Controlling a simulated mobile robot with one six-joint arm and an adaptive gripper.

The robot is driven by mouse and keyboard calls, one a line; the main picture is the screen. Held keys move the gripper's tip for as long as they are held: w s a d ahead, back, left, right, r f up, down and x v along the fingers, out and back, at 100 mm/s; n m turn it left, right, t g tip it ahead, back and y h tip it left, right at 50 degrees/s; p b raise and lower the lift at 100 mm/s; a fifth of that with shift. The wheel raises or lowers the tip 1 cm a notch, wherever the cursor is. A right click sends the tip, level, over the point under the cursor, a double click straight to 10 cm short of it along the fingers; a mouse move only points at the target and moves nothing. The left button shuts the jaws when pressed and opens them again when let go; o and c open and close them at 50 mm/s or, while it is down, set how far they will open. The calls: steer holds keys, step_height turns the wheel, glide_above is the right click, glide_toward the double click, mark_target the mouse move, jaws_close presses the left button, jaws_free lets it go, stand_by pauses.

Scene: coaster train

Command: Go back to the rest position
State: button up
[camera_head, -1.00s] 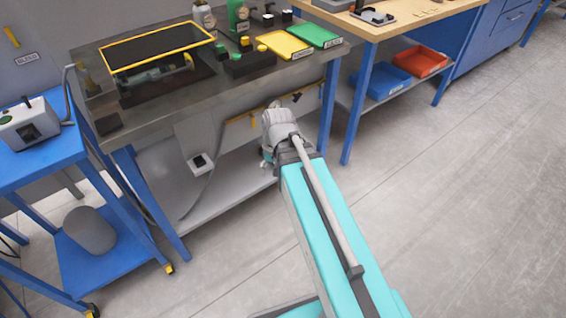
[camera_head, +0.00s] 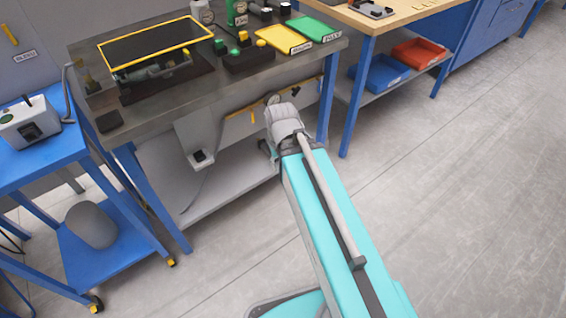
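My arm (camera_head: 325,215) reaches up from the bottom of the head view toward the front edge of the metal workbench (camera_head: 190,91). Its grey wrist (camera_head: 284,120) is in front of the bench, at about the height of the space under the bench top. My gripper is mostly hidden behind the wrist; only a small dark part (camera_head: 266,150) shows at the wrist's left side. I cannot see the fingertips or whether anything is held.
The bench carries a yellow-framed screen (camera_head: 157,45), a yellow tray (camera_head: 284,39) and a green tray (camera_head: 314,28). A blue cart (camera_head: 55,148) stands left. A wooden table (camera_head: 405,17) with blue bin (camera_head: 383,73) and red bin (camera_head: 418,54) stands right. Floor at right is clear.

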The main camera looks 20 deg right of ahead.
steer(key=shift+r, duration=0.1)
step_height(320, 180, up, 18)
steer(key=p, duration=1.8)
steer(key=shift+r, duration=0.15)
